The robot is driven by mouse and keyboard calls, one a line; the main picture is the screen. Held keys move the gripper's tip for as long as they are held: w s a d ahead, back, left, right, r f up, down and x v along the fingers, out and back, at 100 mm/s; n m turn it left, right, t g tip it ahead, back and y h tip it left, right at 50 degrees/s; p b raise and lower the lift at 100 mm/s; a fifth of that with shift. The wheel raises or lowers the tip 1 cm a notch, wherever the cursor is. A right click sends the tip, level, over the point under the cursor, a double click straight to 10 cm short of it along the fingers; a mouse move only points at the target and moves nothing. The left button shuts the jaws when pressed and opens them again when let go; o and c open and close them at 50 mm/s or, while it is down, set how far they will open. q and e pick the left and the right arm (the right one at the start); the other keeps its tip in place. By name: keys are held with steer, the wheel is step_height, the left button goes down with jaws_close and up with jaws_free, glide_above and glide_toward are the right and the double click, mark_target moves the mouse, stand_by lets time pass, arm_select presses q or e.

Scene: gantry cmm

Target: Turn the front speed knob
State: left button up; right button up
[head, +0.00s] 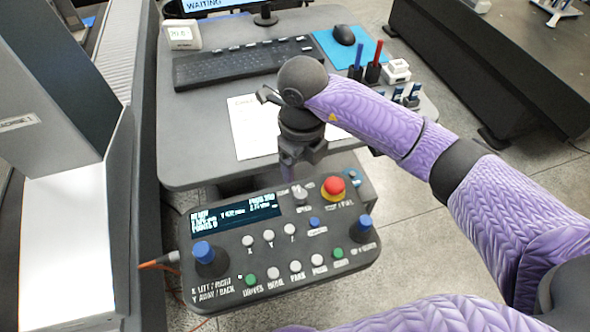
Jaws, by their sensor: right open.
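The speed knob (300,193) is a small grey knob on the upper right of the dark control box, just right of its display and left of the red emergency button. The word under it appears to read SPEED. My right gripper (298,162) points down above the box's back edge, just behind and above the knob in the picture. Its jaws are open and look empty; they appear apart from the knob, though the exact gap is hard to judge. My left gripper is not in view.
The control box (372,248) carries blue-topped joysticks (203,252), several buttons, a display (236,218) and a red emergency button (333,187). Behind it, a grey desk (190,130) holds a keyboard (245,60), paper and pen holders. A grey machine column stands at left.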

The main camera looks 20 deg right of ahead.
glide_above(301, 193)
steer(key=f, duration=0.4)
steer(key=shift+s, duration=0.35)
steer(key=f, duration=0.3)
steer(key=shift+w+f, duration=0.2)
steer(key=shift+w, duration=0.1)
steer(key=shift+s+f, duration=0.1)
steer(key=shift+f, duration=0.35)
steer(key=shift+c, duration=1.1)
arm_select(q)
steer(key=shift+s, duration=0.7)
arm_select(e)
jaws_close()
